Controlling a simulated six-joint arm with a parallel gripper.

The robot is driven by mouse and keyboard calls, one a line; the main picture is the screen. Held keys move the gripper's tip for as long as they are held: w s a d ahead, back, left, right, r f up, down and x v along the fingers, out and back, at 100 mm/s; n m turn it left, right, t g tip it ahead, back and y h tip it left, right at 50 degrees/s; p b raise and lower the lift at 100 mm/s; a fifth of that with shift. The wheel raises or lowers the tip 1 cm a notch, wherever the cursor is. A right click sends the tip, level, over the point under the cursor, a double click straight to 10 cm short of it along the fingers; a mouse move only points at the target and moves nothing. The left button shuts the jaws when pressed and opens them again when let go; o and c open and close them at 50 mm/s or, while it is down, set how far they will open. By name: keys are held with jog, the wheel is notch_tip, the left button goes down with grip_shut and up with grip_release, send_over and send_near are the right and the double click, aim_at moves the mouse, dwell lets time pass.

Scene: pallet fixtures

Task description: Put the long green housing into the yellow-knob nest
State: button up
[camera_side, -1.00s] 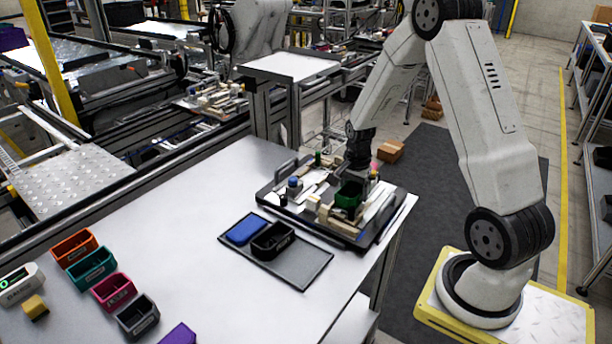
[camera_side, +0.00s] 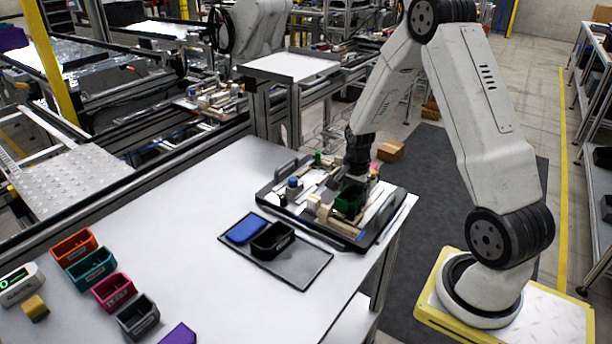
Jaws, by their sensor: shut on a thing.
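The long green housing (camera_side: 347,203) is at the near right part of the fixture pallet (camera_side: 374,238), among cream blocks. My gripper (camera_side: 355,180) points down and is shut on the housing; its fingertips are partly hidden. Whether the housing touches the nest below or is just above it, I cannot tell. A blue knob (camera_side: 293,183) and a green knob (camera_side: 317,158) show on the pallet's left and back parts. I cannot make out a yellow knob.
A dark tray (camera_side: 300,277) in front holds a blue block (camera_side: 246,229) and a black bin (camera_side: 272,240). Orange (camera_side: 74,247), teal (camera_side: 92,268), crimson (camera_side: 115,291) and grey (camera_side: 138,317) bins stand at the front left. The middle of the table is clear.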

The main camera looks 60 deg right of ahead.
jog(key=shift+f, duration=0.1)
jog(key=o, duration=1.2)
jog(key=shift+r, duration=3.9)
